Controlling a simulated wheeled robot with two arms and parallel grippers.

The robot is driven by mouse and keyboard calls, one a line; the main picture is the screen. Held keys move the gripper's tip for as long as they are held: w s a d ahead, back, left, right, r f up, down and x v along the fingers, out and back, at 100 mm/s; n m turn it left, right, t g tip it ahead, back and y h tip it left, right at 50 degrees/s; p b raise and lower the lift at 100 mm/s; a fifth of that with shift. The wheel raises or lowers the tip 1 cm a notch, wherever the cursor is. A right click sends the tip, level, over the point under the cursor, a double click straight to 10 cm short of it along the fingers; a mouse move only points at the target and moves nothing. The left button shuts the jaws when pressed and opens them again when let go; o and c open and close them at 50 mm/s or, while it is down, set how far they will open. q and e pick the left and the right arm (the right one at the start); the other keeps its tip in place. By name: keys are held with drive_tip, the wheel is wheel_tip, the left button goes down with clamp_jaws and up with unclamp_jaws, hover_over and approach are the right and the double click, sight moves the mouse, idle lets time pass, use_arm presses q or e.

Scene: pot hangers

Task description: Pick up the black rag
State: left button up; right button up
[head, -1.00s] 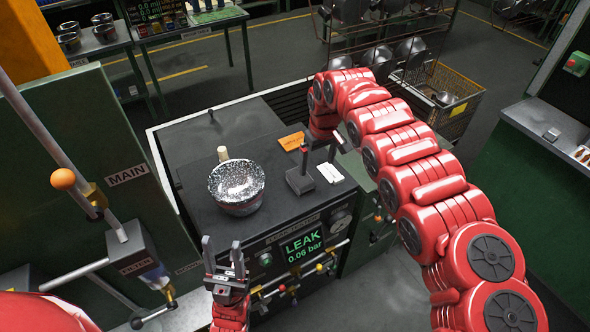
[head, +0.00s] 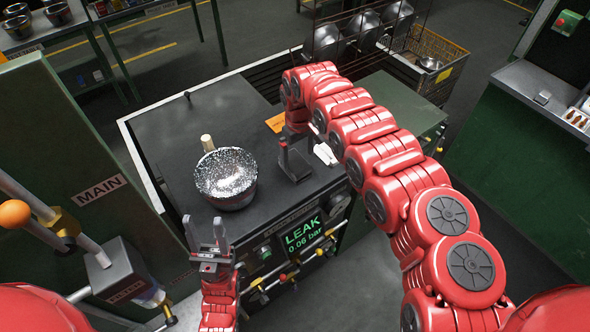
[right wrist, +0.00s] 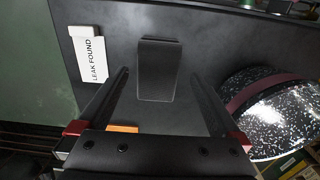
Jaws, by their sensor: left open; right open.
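A flat black piece that looks like the black rag (head: 296,166) lies on the dark bench top, between the speckled pot and a white card. In the right wrist view the rag (right wrist: 157,75) lies between the fingers of my right gripper (right wrist: 160,84), which is open and empty. In the head view the right gripper (head: 297,153) is partly hidden by its arm, just over the rag; I cannot tell whether it touches. My left gripper (head: 205,227) is open and empty at the bench's front edge, below the pot.
A speckled pot (head: 226,176) stands beside the rag. A white "LEAK FOUND" card (right wrist: 89,55) lies on the rag's other side. An orange card (head: 276,122) lies behind. A control panel (head: 300,233) with valves fronts the bench. The bench's back left is clear.

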sight(299, 165)
drive_tip(key=shift+d+f+b, duration=0.1)
drive_tip(key=shift+f+b, duration=0.3)
drive_tip(key=shift+f, duration=0.5)
wheel_tip(299, 165, down, 4)
drive_tip(key=b, duration=0.2)
drive_tip(key=shift+f+b, duration=0.25)
drive_tip(key=shift+b, duration=0.1)
drive_tip(key=shift+r, duration=0.15)
drive_tip(key=shift+d, duration=0.1)
drive_tip(key=shift+c, duration=0.9)
drive_tip(key=c, duration=1)
drive_tip(key=shift+r, duration=0.15)
drive_tip(key=shift+w+r, duration=0.15)
drive_tip(key=shift+r, duration=0.45)
wheel_tip(299, 165, up, 8)
drive_tip(key=b, duration=0.3)
drive_tip(key=shift+b, duration=0.3)
drive_tip(key=shift+r, duration=0.35)
